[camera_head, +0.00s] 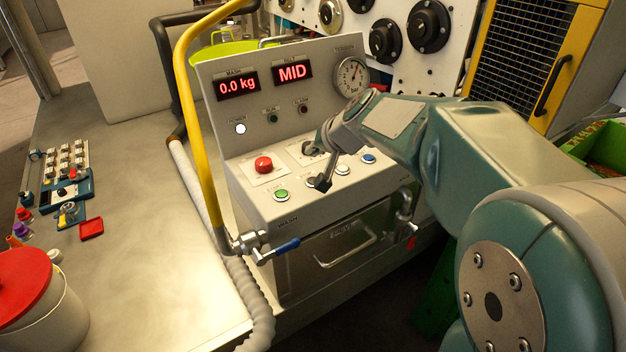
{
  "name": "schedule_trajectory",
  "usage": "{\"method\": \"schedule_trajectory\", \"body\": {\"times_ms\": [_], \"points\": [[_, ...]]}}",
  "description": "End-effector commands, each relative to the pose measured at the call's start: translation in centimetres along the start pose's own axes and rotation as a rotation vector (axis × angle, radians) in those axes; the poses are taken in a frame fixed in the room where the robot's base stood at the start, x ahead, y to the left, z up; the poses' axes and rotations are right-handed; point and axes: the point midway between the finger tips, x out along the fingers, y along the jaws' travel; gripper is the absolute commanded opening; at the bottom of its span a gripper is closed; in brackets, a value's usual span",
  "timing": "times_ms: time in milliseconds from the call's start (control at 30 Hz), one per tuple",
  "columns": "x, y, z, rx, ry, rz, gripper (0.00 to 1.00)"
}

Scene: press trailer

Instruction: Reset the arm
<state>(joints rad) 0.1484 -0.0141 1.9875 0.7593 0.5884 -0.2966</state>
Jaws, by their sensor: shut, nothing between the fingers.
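My arm (400,118), teal and grey, reaches in from the right over the press machine's control box (295,165). My gripper (322,180) is at the arm's far end, low over the sloped button panel. It is shut and empty. It is close to the panel among the buttons; I cannot tell whether it touches the surface. A red mushroom button (263,164) and a green button (281,195) lie to its left. A blue button (368,158) lies to its right. The gripper and wrist hide part of the panel's middle.
Displays read 0.0 kg (238,85) and MID (292,72), beside a round gauge (351,77). A yellow pipe (196,130) rises left of the box. A drawer handle (345,250) is below.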

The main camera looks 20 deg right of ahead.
Motion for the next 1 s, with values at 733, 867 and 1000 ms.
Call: {"method": "schedule_trajectory", "body": {"times_ms": [733,867,1000], "points": [[-3.5,-0.8,3.8,-0.087,-0.044,0.029,0.00],[-6.8,-0.6,8.0,-0.179,-0.091,0.077,0.00],[-10.0,0.5,12.5,-0.271,-0.133,0.145,0.00]]}}
